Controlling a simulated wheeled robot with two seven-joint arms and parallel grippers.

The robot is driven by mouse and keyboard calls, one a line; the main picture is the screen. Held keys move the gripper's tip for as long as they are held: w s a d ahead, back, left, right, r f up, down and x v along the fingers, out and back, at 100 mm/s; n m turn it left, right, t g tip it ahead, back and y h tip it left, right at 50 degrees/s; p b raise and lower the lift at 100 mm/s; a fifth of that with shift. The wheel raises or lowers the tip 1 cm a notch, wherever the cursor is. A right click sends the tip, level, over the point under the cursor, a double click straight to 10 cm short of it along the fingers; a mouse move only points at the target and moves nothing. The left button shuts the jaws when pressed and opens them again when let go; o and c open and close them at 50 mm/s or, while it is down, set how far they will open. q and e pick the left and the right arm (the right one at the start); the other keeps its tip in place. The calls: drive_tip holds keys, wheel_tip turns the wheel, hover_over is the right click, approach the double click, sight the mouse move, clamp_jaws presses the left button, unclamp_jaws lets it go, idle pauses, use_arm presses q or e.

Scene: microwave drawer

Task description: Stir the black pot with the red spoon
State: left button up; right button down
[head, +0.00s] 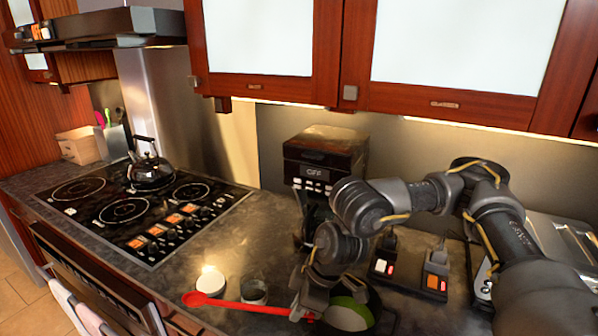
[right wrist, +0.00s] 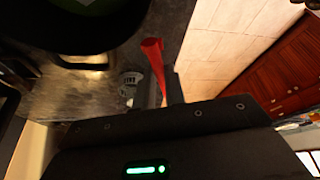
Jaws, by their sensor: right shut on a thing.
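The red spoon (head: 235,304) extends leftward from my right gripper (head: 306,302), roughly level, with its bowl end above the counter's front part. My right gripper is shut on the spoon's handle. The spoon also shows in the right wrist view (right wrist: 154,62), pointing away from the gripper. The black pot (head: 376,308) stands on the counter just right of the gripper, partly hidden by my right arm, with something green and pale inside. The pot also shows at the top left of the right wrist view (right wrist: 125,32). The spoon's bowl is outside the pot. My left gripper is not in view.
A small glass (head: 254,291) and a round white item (head: 211,281) stand near the spoon. A coffee maker (head: 322,165) is behind my arm. A kettle (head: 150,169) sits on the black stove (head: 95,215) at left. Cabinets (head: 262,84) hang above.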

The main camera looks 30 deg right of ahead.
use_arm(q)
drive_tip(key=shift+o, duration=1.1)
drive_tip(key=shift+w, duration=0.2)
use_arm(e)
drive_tip(key=shift+w+r, duration=0.15)
drive_tip(key=shift+w, duration=0.1)
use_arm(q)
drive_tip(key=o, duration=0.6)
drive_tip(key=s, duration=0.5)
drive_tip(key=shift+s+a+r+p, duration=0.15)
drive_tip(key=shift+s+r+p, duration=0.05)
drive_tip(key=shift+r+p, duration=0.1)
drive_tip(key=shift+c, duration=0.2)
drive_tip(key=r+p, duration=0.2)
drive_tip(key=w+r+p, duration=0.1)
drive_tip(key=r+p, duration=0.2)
use_arm(e)
drive_tip(key=d+r+m+y, duration=0.2)
drive_tip(key=r+m, duration=1.1)
drive_tip(key=m, duration=0.4)
drive_tip(key=d+r+m+t+y, duration=0.1)
drive_tip(key=d+r+m+y, duration=0.2)
drive_tip(key=r+m, duration=1)
drive_tip(key=w+m, duration=0.1)
drive_tip(key=m, duration=0.2)
drive_tip(key=shift+r+m+t, duration=0.3)
drive_tip(key=shift+r+m, duration=0.05)
drive_tip(key=shift+m, duration=0.05)
